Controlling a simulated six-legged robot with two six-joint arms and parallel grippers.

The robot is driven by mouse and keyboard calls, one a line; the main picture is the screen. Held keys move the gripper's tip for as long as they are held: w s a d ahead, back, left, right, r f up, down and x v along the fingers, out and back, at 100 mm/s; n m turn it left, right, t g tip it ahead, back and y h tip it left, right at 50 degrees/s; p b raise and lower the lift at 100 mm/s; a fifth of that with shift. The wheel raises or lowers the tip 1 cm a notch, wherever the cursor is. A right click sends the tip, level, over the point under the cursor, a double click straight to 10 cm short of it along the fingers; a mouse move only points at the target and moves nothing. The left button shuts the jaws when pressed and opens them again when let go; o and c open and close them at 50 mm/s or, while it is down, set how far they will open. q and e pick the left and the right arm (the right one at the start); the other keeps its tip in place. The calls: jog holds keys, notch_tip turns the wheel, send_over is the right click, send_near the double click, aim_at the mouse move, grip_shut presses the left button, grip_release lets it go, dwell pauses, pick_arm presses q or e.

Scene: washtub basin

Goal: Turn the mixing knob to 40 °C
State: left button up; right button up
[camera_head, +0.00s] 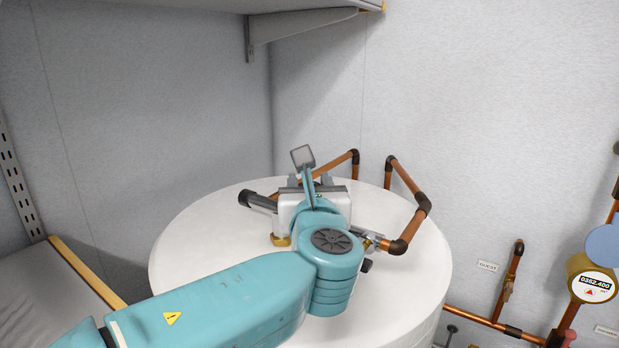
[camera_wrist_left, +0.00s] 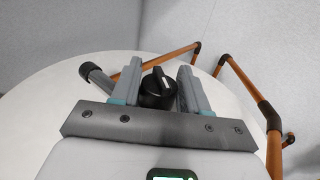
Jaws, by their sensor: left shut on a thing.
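The mixing knob (camera_wrist_left: 155,96) is a round black knob with a white pointer mark, seen between the fingers in the left wrist view. The pointer points roughly up in that picture, leaning slightly. My left gripper (camera_wrist_left: 160,72) is shut on the knob, with one grey finger at each side of it. In the head view my left gripper (camera_head: 310,181) is over the white tank, and its body and arm hide the knob. No temperature marks can be read in either view. My right gripper is not in view.
The round white tank top (camera_head: 200,235) lies under my arm. Copper pipes (camera_head: 412,228) with dark elbows rise behind and right of the gripper. A shelf (camera_head: 300,22) hangs above on the wall. A round meter (camera_head: 592,285) and more pipes are at the right.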

pick_arm(q)
jog(key=shift+f+n+y+p, duration=0.15)
jog(key=shift+n+y+p, duration=0.45)
jog(key=shift+y, duration=0.5)
jog(key=o, duration=1)
jog(key=shift+c, duration=0.2)
